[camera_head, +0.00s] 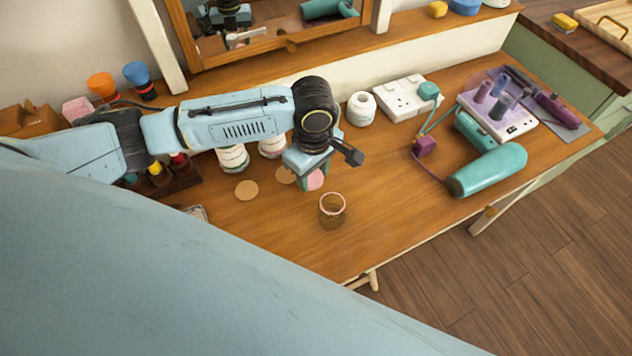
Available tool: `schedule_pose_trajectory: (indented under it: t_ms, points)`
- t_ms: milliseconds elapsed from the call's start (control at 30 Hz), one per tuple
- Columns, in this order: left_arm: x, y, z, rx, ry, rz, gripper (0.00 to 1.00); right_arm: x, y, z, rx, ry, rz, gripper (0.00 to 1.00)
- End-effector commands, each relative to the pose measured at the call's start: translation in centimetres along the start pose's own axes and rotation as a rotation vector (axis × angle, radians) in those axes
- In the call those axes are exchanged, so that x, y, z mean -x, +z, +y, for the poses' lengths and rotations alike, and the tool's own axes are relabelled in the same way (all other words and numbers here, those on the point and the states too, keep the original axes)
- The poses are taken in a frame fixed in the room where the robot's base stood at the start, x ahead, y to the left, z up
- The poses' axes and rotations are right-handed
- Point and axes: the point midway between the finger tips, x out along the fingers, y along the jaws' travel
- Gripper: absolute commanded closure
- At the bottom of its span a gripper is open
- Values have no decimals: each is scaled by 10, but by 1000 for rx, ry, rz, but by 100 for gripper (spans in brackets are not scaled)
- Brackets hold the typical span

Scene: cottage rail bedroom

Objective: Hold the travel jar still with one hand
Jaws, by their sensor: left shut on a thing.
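My left gripper (311,183) points down over the wooden dressing table (390,210). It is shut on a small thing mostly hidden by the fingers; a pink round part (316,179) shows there. I cannot tell whether this is the travel jar. A small amber, see-through open jar (332,211) stands upright on the table, just to the right of and nearer than the fingertips, and looks apart from them. Two white-labelled jars (232,158) stand behind my left arm, partly hidden. My right gripper is out of view.
Cork discs (246,190) lie left of the gripper. A white pot (361,108), a socket box (405,97), a teal hair dryer (488,171) and a purple-and-white tray (512,122) stand to the right. The table's front edge is clear.

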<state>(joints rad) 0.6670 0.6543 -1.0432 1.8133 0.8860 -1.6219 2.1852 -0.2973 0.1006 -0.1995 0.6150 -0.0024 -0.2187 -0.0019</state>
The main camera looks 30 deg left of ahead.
Motion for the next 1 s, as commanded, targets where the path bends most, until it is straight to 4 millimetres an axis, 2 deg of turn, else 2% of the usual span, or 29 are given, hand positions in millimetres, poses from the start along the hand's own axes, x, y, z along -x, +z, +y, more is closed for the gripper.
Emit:
schedule_pose_trajectory:
  t_ms: [33, 200, 633, 667, 700, 800, 1000]
  points:
    - [-12, 0, -1, 0, -4, 1, 83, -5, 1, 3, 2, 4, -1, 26]
    - [-35, 0, -1, -1, -2, 0, 83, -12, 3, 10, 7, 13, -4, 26]
    - [-40, 1, -1, -2, -3, -1, 83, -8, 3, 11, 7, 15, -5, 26]
    - [-40, 0, -1, -2, -2, 0, 53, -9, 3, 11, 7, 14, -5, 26]
    - [-40, 0, 0, -2, -1, 0, 48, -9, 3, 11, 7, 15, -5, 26]
    - [-40, 0, -1, -2, -1, 0, 35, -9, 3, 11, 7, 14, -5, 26]
    - [-40, 0, 0, -2, -1, 0, 34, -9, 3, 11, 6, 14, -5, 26]
